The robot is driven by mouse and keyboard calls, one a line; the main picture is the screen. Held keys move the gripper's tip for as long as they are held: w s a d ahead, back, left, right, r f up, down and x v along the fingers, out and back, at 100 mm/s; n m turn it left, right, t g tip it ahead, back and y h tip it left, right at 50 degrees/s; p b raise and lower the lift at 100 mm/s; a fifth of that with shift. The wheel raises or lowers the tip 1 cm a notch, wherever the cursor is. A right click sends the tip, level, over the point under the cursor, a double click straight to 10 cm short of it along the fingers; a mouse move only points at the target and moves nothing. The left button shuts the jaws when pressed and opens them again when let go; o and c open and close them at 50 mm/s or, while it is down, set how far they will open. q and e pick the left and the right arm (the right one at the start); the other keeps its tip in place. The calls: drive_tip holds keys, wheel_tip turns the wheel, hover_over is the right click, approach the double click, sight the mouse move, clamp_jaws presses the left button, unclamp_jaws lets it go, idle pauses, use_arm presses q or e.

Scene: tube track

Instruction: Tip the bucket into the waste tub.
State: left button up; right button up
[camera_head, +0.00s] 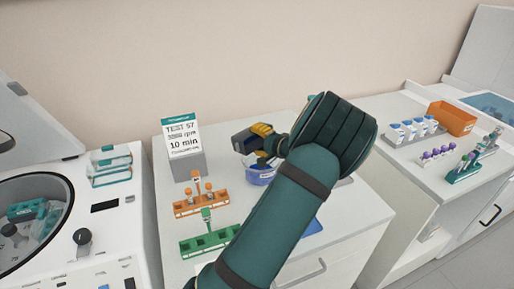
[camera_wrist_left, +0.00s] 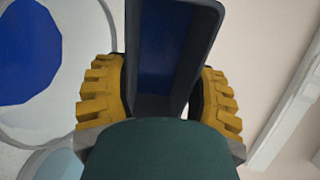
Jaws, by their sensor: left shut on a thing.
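My left gripper (camera_head: 258,132) is shut on a dark blue bucket (camera_head: 243,142), raised above the white bench. In the left wrist view the yellow fingers of the gripper (camera_wrist_left: 160,98) press on both sides of the bucket (camera_wrist_left: 167,50), whose inside faces the camera. In the head view the bucket looks tilted on its side. A blue tub (camera_head: 260,176) stands on the bench just below the bucket. My arm and hand hide part of the tub. I cannot tell whether anything is left in the bucket. My right gripper is not in view.
An orange rack (camera_head: 200,204) with capped tubes and a green rack (camera_head: 208,241) stand left of the tub. A sign (camera_head: 183,138) stands behind. The open centrifuge (camera_head: 80,225) is at far left. The right bench holds tube racks and an orange bin (camera_head: 452,118).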

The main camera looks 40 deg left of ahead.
use_arm(q)
drive_tip(key=shift+d+f+t+y+b, duration=0.2)
drive_tip(key=shift+y+b, duration=0.65)
drive_tip(key=shift+b, duration=0.7)
drive_tip(key=shift+d+f+t+y+b, duration=0.1)
drive_tip(key=shift+d+f+y+b, duration=0.1)
drive_tip(key=shift+y+b, duration=1)
drive_tip(key=shift+d+r+b, duration=0.1)
drive_tip(key=shift+r+b, duration=0.05)
drive_tip(key=shift+b, duration=0.6)
drive_tip(key=shift+r, duration=0.15)
